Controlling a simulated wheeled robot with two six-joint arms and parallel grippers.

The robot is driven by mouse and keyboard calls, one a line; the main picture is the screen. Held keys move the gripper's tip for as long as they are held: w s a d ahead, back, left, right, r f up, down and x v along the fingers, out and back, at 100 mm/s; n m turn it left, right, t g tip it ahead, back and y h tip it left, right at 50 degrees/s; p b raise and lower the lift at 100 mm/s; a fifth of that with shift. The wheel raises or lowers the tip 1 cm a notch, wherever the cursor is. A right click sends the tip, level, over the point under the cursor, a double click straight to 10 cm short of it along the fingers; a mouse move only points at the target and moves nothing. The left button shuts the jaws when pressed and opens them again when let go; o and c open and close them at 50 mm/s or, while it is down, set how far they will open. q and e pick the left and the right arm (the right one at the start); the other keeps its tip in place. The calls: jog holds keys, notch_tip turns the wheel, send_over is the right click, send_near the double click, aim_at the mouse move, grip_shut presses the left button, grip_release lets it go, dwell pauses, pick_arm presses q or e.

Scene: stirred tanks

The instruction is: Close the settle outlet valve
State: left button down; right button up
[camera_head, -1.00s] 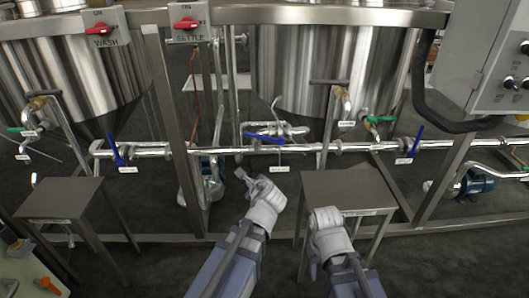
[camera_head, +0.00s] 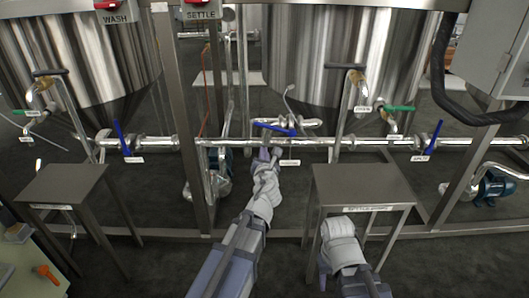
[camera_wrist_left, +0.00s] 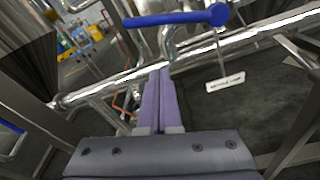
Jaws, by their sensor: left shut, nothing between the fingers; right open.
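A blue lever (camera_head: 275,128) on the middle of the horizontal pipe lies roughly along that pipe, slightly slanted. A small white tag (camera_head: 290,163) hangs below it, its text too small to read. In the left wrist view the lever (camera_wrist_left: 172,19) runs across the top, its round hub at the right end. My left gripper (camera_head: 268,153) is shut and empty, just below the lever in the head view. Its purple fingers (camera_wrist_left: 160,72) point toward the pipe, and contact with the lever cannot be told. My right gripper (camera_head: 340,226) is open, low by the right stand.
Other blue levers stand upright at left (camera_head: 121,137) and right (camera_head: 434,138). A green lever (camera_head: 398,108) is at the right tank's outlet. Metal stands (camera_head: 365,183) and (camera_head: 62,184) and a frame post (camera_head: 172,90) flank the arms. Tanks stand behind.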

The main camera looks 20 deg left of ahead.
aim_at(272, 127)
pick_arm(q)
jog(key=b+x, duration=0.1)
jog(key=x, duration=0.8)
jog(key=r+p, duration=0.1)
jog(key=d+r+p, duration=0.1)
jog(key=s+r+p, duration=0.1)
jog(key=r, duration=0.1)
jog(key=shift+d+p, duration=0.2)
jog(key=shift+p, duration=0.2)
jog(key=shift+r+m+p, duration=0.3)
